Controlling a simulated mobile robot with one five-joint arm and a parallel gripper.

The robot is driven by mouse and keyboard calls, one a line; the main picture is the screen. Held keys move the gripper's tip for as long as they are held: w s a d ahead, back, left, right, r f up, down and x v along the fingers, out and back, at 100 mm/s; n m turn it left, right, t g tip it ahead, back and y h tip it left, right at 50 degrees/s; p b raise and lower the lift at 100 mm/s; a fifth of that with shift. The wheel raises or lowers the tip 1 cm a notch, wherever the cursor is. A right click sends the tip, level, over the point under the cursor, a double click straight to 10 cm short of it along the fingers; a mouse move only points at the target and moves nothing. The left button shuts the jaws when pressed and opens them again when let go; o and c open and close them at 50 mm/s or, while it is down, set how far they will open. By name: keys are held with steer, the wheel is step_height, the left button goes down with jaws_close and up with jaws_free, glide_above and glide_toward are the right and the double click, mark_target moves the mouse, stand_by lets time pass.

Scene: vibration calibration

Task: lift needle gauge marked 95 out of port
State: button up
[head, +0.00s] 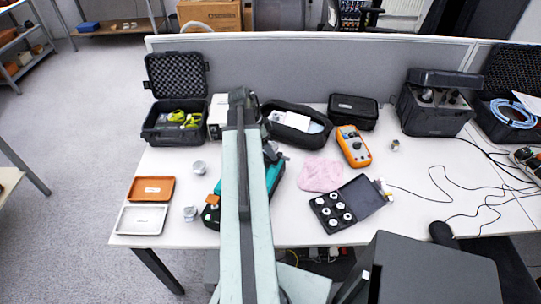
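I cannot make out a needle gauge marked 95 or its port; any markings are too small to read. A teal case or device (274,176) lies on the white table, largely hidden behind my arm. Small silver round pieces stand left of my arm, one farther back (199,167) and one nearer (190,213). Another small metal piece (395,145) stands right of the orange meter. An open black case (322,212) holds several round light pieces. My arm reaches forward over the table, and its far end with my gripper (240,98) is near the back; its fingers are not distinguishable.
An orange tray (152,183) and a white tray (121,220) sit at the left. A pink cloth (320,174) and orange meter (353,147) lie right of my arm. Black cases and a grey partition (330,68) line the back. Cables (440,190) cross the right side.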

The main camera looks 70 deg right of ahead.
steer(key=shift+d+f, duration=0.1)
steer(key=shift+f, duration=0.15)
steer(key=shift+s, duration=0.1)
steer(key=shift+c, duration=0.5)
jaws_close()
steer(key=shift+r, duration=0.1)
step_height(320, 180, up, 14)
steer(key=p, duration=1.4)
